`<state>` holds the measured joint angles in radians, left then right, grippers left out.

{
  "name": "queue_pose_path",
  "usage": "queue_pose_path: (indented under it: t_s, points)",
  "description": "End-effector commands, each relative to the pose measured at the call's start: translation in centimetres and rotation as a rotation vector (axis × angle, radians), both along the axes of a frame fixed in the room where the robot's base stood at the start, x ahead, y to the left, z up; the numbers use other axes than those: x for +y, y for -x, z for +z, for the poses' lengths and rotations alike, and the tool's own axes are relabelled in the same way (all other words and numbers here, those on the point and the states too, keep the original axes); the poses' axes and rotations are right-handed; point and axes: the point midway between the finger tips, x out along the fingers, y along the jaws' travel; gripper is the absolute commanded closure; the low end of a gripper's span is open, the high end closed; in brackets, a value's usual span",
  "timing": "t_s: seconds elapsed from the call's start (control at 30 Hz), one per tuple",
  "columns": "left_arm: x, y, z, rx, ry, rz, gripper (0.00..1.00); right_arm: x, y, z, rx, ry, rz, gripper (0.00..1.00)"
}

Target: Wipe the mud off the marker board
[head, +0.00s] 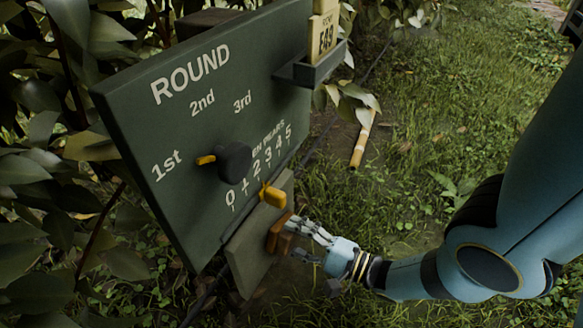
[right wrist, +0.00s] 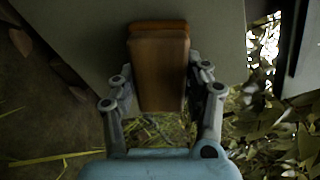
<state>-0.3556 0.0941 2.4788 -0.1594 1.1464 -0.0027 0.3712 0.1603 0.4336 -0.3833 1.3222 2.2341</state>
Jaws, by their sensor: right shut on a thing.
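A dark green board (head: 130,115) with white lettering stands tilted in the head view. It carries "ROUND", a black knob (head: 235,162) with a yellow pointer, a 0 to 5 scale and a yellow slider (head: 272,195). A plain grey-green panel (head: 248,252) sits at its lower edge. My right gripper (head: 298,238) is shut on a brown wooden block (head: 276,237) at this panel's face. In the right wrist view the block (right wrist: 158,70) is between both fingers (right wrist: 160,92), in front of the panel (right wrist: 90,40). I cannot make out clear mud. My left gripper is not in view.
A dark holder (head: 312,72) with yellow cards marked "£49" (head: 325,32) juts from the board's right edge. A bamboo-like stick (head: 362,140) lies on the grass. Leafy plants crowd the left. Open grass (head: 430,130) lies to the right.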

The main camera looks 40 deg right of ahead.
Motion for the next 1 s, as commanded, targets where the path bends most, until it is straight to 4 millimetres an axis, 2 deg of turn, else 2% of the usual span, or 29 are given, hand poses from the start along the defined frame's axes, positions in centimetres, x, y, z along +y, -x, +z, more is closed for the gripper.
queue_pose_path:
  t_s: [0.3, 0.47, 0.67, 1.0]
  points:
    - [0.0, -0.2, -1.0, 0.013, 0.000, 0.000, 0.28, -2.6, -1.2, -0.2, 0.000, 0.002, -0.001, 0.92]
    - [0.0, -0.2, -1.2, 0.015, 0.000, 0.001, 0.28, -3.3, -1.7, -0.1, 0.001, 0.000, 0.000, 0.92]
    - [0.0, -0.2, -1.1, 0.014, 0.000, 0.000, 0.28, -2.9, -1.9, 0.1, -0.001, 0.000, 0.000, 0.92]
    - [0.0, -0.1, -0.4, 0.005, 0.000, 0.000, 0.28, 0.0, -0.7, 0.2, -0.004, -0.002, 0.000, 0.92]
